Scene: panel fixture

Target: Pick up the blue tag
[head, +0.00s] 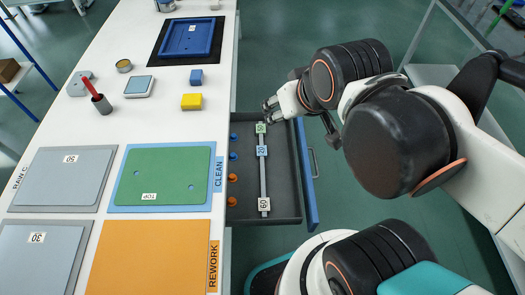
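The blue tag (262,150), a small light-blue square that seems to read 20, sits on a narrow grey rail (263,180) in the open drawer. A green tag (261,128) sits behind it on the rail, and a white tag marked 60 (264,204) sits at the near end. My gripper (268,110) is over the drawer's far end, close to the green tag and apart from the blue tag. Its fingers are small and partly dark here, so I cannot tell whether they are open. Nothing is visibly held.
The dark drawer (283,206) has a blue front (306,180) and holds several orange and blue pegs left of the rail.

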